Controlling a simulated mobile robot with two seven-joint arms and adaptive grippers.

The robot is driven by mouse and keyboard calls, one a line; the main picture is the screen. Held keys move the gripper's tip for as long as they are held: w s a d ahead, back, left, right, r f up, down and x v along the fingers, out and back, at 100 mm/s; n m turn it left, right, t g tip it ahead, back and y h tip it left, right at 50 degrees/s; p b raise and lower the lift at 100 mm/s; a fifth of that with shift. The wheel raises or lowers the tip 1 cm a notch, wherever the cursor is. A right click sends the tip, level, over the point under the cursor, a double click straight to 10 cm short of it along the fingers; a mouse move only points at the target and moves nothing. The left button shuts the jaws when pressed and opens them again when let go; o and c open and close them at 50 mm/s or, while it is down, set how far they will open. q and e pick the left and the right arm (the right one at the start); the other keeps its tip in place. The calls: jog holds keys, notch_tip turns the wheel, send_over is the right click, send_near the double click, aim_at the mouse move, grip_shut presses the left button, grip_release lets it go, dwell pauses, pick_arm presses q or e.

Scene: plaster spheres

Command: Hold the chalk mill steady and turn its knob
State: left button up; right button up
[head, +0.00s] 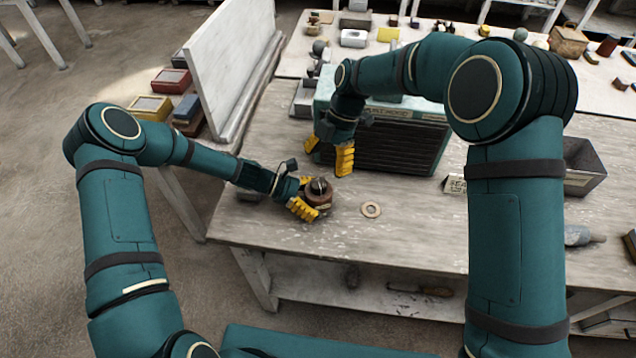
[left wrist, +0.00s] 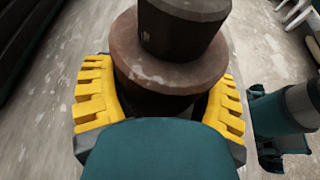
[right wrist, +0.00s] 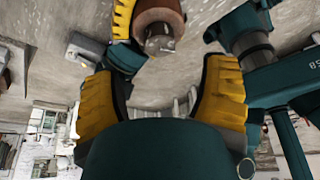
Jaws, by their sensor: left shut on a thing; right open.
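The chalk mill (head: 318,193) is a small round brown body with a dark knob (head: 319,185) on top. It stands upright on the worn table near its left front edge. My left gripper (head: 304,197) is shut around the mill's body from the left. The left wrist view shows the brown mill (left wrist: 168,75) between the yellow fingers. My right gripper (head: 330,158) is open and empty, pointing down a little above and behind the mill. In the right wrist view the mill (right wrist: 158,22) shows beyond the yellow fingertips, apart from them.
A flat ring (head: 371,210) lies right of the mill. A teal box with a dark slatted front (head: 390,138) stands behind. A small lettered sign (head: 455,185) and a grey bin (head: 583,167) are to the right. The table front between ring and sign is clear.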

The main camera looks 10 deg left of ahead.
aim_at(319, 183)
jog(key=x, duration=0.7)
jog(key=shift+s+f, duration=0.1)
jog(key=c, duration=1.2)
